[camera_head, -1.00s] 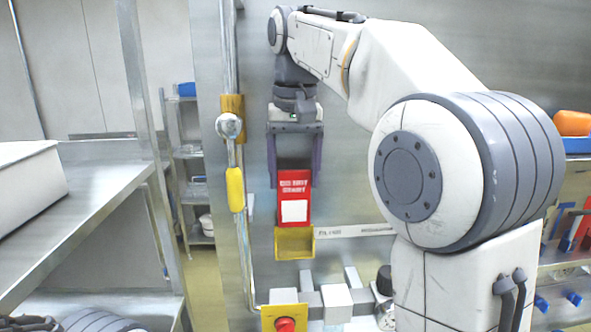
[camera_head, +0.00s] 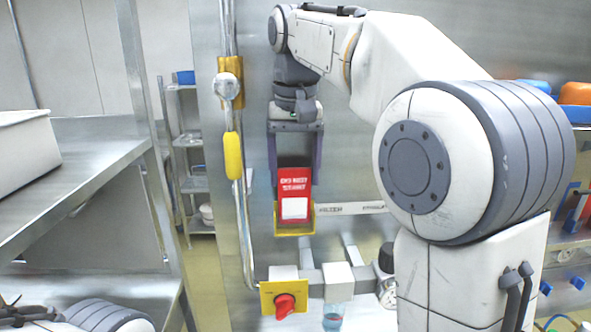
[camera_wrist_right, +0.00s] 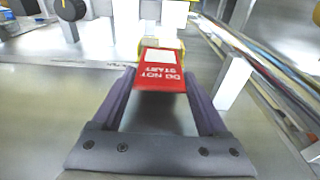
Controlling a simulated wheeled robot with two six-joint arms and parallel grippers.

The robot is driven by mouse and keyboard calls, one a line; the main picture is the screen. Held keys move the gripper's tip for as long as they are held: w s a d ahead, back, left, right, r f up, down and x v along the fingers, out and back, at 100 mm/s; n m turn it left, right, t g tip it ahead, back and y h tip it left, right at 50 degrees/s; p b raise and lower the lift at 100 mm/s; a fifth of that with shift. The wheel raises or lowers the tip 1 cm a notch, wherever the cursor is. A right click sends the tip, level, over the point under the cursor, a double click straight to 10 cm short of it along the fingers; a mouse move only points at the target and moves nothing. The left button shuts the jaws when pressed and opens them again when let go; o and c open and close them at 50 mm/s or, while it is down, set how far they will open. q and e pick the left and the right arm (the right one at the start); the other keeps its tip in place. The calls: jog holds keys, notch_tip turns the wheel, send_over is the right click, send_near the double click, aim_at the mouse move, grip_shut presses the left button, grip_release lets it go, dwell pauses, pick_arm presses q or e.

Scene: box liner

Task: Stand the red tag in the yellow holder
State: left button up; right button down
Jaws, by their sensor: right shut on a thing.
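The red tag (camera_head: 294,184) has white lettering and a white patch. It is upright in the head view, its lower end down in the yellow holder (camera_head: 294,229) on the metal panel. Whether it touches the holder's bottom is hidden. My right gripper (camera_head: 295,180) points down and is shut on the tag, one finger at each side. In the right wrist view the tag (camera_wrist_right: 161,75) lies between the fingertips, with the yellow holder (camera_wrist_right: 178,44) at its far end. My left gripper is not in view.
A vertical rail with a yellow handle (camera_head: 233,155) runs left of the holder. Below are a red knob on a yellow plate (camera_head: 284,304) and pipe fittings. A steel shelf (camera_head: 85,165) stands at the left. A blue bin with orange things stands at the right.

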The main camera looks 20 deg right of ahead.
grip_release()
jog(key=shift+r, duration=0.15)
notch_tip(320, 180, up, 10)
jog(key=s+p, duration=0.1)
jog(key=p, duration=0.1)
jog(key=shift+a, duration=0.2)
jog(key=shift+s+d, duration=0.1)
jog(key=shift+s, duration=0.1)
dwell(0.4)
